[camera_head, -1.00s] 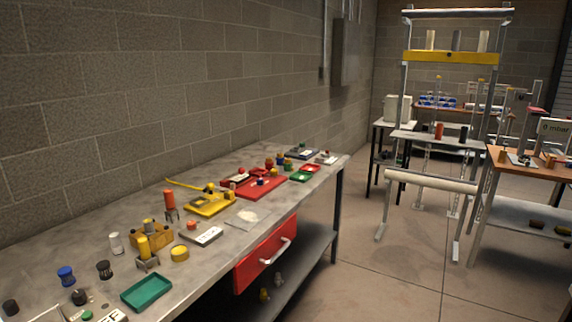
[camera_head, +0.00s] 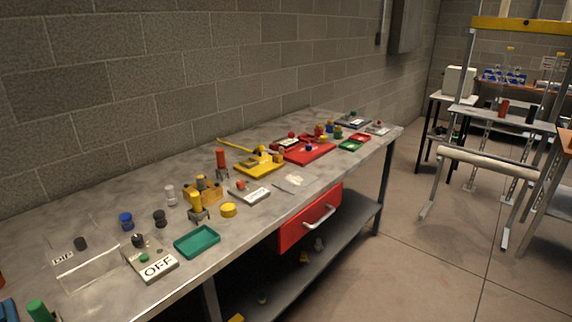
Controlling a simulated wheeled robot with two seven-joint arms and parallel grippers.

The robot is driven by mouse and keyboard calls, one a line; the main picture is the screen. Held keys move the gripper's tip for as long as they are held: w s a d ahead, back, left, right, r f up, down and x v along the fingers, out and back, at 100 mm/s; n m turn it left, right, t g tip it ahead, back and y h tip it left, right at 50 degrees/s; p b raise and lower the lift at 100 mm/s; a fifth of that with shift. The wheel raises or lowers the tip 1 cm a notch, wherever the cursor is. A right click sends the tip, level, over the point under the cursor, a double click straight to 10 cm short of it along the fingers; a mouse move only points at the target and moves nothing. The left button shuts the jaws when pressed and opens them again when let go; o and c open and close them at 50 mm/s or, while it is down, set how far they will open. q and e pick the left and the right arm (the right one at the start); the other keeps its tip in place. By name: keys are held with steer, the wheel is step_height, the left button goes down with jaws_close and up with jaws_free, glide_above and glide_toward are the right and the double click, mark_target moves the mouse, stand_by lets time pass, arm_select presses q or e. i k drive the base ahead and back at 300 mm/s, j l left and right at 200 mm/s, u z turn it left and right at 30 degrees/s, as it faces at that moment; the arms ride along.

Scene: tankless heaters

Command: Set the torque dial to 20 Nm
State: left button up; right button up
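I cannot pick out a torque dial or a 20 Nm mark for sure at this distance. A yellow device (camera_head: 260,165) with a long yellow bar (camera_head: 234,145) lies mid-bench. A small grey box with a red knob (camera_head: 249,192) lies in front of it. A box with an OFF label (camera_head: 157,267) and a green button sits at the near end. A black knob (camera_head: 81,243) is beside a small label behind a clear panel. Neither of my grippers shows in the head view.
The long grey workbench (camera_head: 95,215) runs along the block wall, with a red drawer (camera_head: 310,217) and a lower shelf. A green tray (camera_head: 197,242) lies near its front edge. A yellow-beamed press frame (camera_head: 520,26) stands at the right. Floor (camera_head: 400,285) between is clear.

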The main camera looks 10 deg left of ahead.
mark_target(241, 184)
steer(key=i+l+u, duration=0.1)
steer(key=u, duration=0.3)
steer(key=i+l+u, duration=0.1)
steer(key=u, duration=0.25)
steer(key=i+l+u, duration=0.1)
steer(key=u, duration=0.3)
steer(key=l+u, duration=0.2)
steer(key=u, duration=0.2)
steer(key=i, duration=0.05)
